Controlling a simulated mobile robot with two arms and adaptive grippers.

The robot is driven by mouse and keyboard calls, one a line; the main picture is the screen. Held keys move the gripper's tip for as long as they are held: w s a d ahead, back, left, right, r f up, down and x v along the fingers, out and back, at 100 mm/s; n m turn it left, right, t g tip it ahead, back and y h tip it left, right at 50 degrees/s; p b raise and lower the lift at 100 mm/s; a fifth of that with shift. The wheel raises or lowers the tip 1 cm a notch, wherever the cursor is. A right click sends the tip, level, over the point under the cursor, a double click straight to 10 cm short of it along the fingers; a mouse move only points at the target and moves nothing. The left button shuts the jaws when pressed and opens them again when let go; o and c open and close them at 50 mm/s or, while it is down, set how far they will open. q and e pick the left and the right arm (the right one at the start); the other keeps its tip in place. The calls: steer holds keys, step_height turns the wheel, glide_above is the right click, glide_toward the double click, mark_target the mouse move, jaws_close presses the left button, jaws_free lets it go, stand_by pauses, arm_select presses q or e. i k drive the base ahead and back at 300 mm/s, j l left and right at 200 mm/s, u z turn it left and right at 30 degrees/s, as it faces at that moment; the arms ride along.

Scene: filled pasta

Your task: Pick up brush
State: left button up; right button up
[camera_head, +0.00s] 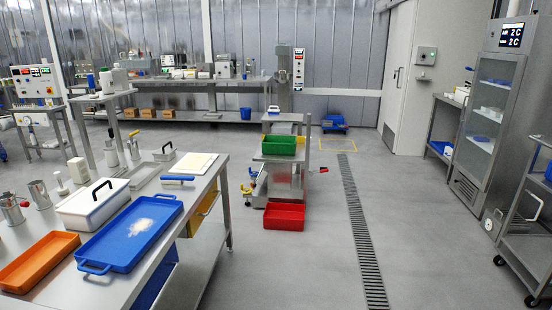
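A slim blue item (177,178), which looks like the brush, lies on the steel table (215,178) at the left. It is near the table's right edge, just in front of a pale board (190,166). It is small in view, so I cannot make out its bristles clearly. Neither of my grippers is in view, and nothing touches the blue item.
A blue tray (108,247) with white powder, a white lidded box (92,203) and an orange tray (38,262) crowd the table's near part. A steel cart with a green bin (279,146) and a red bin (284,216) stands mid-room.

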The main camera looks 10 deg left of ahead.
mark_target(178, 181)
steer(key=i+u, duration=0.15)
steer(key=i, duration=0.45)
steer(key=i+u, duration=0.15)
steer(key=i, duration=0.4)
steer(key=i+l+u, duration=0.15)
steer(key=i, duration=0.4)
steer(key=i+j+u, duration=0.25)
steer(key=i, duration=0.65)
steer(key=k+l, duration=0.05)
steer(key=l, duration=0.05)
